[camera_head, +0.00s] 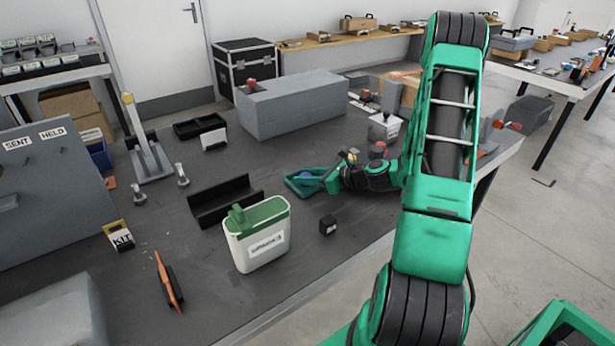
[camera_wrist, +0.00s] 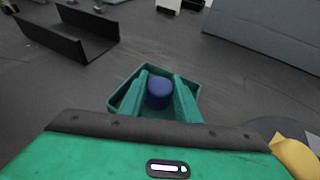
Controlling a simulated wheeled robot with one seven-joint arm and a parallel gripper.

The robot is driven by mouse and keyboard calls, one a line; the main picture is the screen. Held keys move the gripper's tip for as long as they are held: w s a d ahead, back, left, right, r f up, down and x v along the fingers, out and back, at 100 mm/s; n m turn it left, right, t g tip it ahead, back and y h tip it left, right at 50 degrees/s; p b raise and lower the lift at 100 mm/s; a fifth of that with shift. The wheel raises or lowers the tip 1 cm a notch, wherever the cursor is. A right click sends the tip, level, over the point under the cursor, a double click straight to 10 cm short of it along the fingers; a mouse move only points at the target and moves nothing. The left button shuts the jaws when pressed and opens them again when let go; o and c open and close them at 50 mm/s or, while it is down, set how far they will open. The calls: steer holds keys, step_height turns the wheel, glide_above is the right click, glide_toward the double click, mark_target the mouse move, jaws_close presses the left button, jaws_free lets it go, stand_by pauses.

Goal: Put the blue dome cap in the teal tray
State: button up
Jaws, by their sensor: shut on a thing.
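The blue dome cap (camera_wrist: 159,94) sits between the two fingers of my gripper (camera_wrist: 160,92) in the wrist view, and the fingers are shut on it. The teal tray (camera_wrist: 122,97) is directly below or around the cap and fingers, its rim showing on both sides of them. I cannot tell whether the cap touches the tray floor. In the head view the teal tray (camera_head: 300,190) lies on the dark table at the end of my arm, and a bit of the blue cap (camera_head: 306,176) shows over it. My gripper (camera_head: 318,178) reaches in from the right, partly hidden.
A black channel-shaped holder (camera_head: 222,199) and a white bin with a green lid (camera_head: 258,236) stand left of the tray. A small black cube (camera_head: 327,225) lies in front. A large grey block (camera_head: 293,105) stands behind. Bare table surrounds the tray's near side.

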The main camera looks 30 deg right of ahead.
steer(key=o, duration=0.8)
steer(key=shift+s+d+r, duration=0.15)
steer(key=shift+s+d, duration=0.05)
steer(key=shift+s, duration=0.05)
steer(key=v, duration=1.1)
steer(key=shift+s+d, duration=0.1)
steer(key=shift+s, duration=0.1)
